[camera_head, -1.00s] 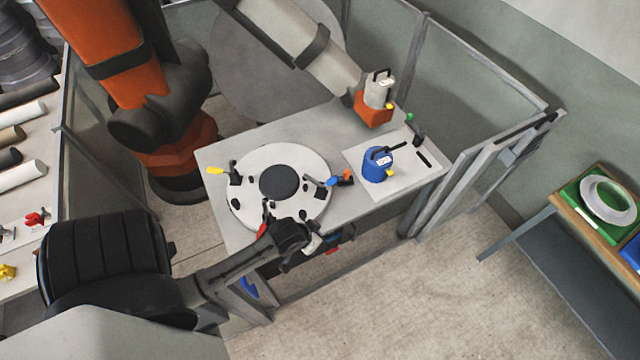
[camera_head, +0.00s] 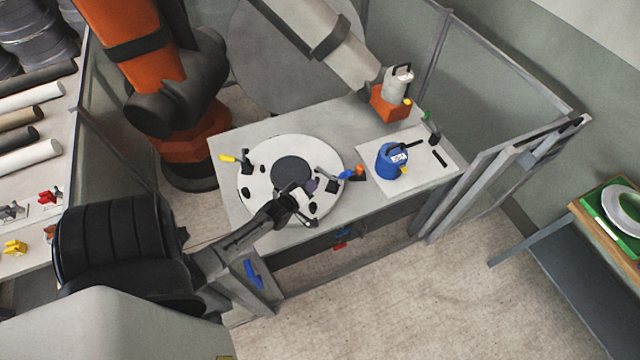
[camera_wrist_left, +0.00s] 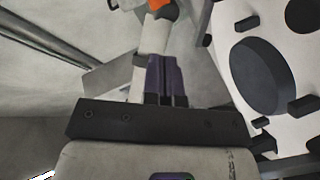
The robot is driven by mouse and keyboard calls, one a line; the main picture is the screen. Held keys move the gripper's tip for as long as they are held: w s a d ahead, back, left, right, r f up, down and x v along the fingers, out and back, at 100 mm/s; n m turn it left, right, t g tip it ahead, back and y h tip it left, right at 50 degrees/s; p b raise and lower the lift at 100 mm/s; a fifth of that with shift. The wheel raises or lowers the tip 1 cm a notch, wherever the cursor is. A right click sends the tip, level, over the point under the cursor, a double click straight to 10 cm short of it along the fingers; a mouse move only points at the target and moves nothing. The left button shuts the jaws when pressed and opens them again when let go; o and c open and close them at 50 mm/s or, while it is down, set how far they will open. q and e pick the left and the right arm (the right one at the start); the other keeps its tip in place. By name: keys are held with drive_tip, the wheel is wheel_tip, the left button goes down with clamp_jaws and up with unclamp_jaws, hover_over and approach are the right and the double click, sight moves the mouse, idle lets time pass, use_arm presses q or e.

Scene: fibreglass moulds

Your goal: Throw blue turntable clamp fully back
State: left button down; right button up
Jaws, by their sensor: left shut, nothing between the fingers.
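The white turntable (camera_head: 262,210) with a dark round centre (camera_head: 291,171) lies on the grey table. The blue turntable clamp (camera_head: 345,174) is at its right rim, its blue handle pointing outward to the right. My left gripper (camera_head: 311,185) is over the front right part of the turntable, left of the blue clamp and apart from its handle. Its purple fingers (camera_wrist_left: 166,78) are shut and empty in the left wrist view, where the turntable (camera_wrist_left: 222,25) shows at the right. I cannot make out the blue handle there. My right gripper is not in view.
A yellow-handled clamp (camera_head: 229,158) is at the turntable's left rim. A blue container (camera_head: 388,166) stands on a white plate (camera_head: 420,178) at the right. A big orange robot (camera_head: 178,142) stands behind. A railing (camera_head: 500,160) borders the table's right side.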

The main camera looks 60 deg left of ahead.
use_arm(q)
drive_tip(key=w+a+f+b, duration=0.2)
drive_tip(key=w+f+b, duration=0.2)
drive_tip(key=w+b, duration=0.4)
drive_tip(key=shift+w+a+b, duration=0.15)
drive_tip(key=shift+w+b, duration=0.25)
drive_tip(key=shift+w, duration=1.15)
